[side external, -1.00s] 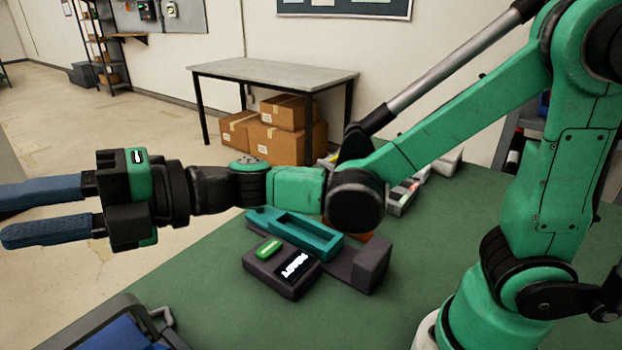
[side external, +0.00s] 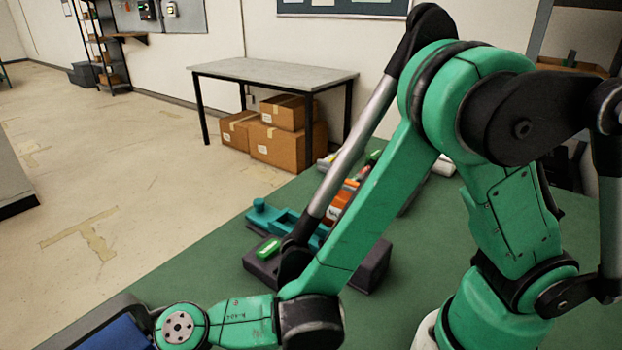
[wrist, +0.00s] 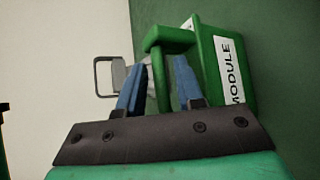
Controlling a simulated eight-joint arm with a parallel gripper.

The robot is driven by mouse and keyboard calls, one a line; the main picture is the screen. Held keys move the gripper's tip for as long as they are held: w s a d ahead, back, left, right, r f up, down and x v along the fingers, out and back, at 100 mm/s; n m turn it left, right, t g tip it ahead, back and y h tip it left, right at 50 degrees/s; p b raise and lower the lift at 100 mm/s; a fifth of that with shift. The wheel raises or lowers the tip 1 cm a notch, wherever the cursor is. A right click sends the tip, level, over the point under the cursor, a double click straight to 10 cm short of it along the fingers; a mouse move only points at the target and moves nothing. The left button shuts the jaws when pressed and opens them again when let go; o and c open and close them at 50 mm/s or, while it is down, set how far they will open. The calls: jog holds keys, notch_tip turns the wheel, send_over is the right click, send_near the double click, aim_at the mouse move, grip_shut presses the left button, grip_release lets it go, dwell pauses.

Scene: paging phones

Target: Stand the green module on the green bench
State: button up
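A green module (wrist: 208,75) with a white "MODULE" label and a green handle shows in the wrist view. My gripper (wrist: 157,65) has its two blue fingers apart, with the handle's bar between them and the module's body to the right. I cannot tell whether either finger touches the handle. The green bench (side external: 205,280) fills the lower middle of the side view, and a green surface (wrist: 290,70) lies behind the module in the wrist view. My gripper and the module are out of the side view.
A dark box with a green block (side external: 268,250), a teal tray (side external: 262,215) and an orange item (side external: 345,200) stand on the bench behind my arm. A blue-lined container (side external: 115,335) is at the lower left. A grey metal loop (wrist: 97,75) shows beside my fingers.

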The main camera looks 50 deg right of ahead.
grip_shut()
dwell(1.4)
